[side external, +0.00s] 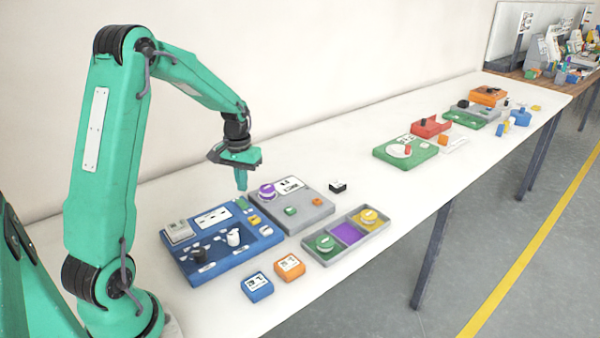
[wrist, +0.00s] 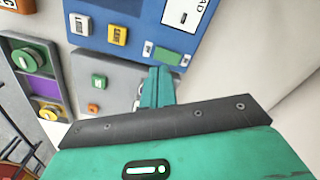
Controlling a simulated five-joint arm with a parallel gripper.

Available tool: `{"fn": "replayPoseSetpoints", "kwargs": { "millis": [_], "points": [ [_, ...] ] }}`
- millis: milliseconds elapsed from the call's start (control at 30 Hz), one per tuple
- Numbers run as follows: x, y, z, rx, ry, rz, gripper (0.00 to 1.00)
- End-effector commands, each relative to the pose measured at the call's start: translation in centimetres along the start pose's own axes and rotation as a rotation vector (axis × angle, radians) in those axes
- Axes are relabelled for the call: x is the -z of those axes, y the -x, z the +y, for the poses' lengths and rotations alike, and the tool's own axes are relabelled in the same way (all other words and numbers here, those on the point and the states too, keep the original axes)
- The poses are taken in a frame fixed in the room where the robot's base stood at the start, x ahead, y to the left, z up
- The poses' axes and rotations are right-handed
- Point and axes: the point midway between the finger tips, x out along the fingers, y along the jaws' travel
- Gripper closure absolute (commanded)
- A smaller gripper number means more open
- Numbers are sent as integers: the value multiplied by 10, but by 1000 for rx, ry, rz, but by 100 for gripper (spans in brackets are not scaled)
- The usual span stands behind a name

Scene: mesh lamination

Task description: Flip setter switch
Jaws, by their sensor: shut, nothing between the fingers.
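My gripper (side external: 241,186) is shut and empty, pointing down above the back of the blue panel (side external: 222,267) and grey panel (side external: 318,213). In the wrist view its closed fingertips (wrist: 159,72) cover part of the grey panel (wrist: 90,70), near the edge of the blue panel (wrist: 150,30). A green rectangular piece (wrist: 167,56) on the blue panel lies just beyond the tips. I cannot tell which piece is the setter switch.
A grey tray (side external: 372,235) with green, purple and yellow sections lies in front. Blue (side external: 257,287) and orange (side external: 289,266) blocks sit near the table's front edge. A small black piece (side external: 338,187) stands behind the tray. The table's middle is mostly clear.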

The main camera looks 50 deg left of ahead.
Motion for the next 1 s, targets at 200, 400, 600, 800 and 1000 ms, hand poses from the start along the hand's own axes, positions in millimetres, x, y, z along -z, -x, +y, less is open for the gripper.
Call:
{"fn": "replayPoseSetpoints", "kwargs": {
  "millis": [200,400,600,800,1000],
  "points": [
    [0,12,0,0,0,1,100],
    [0,19,0,0,0,0,100],
    [0,19,0,0,0,0,100],
    [-1,21,2,0,-3,3,100],
    [-10,37,13,0,-31,30,100]
  ]
}}
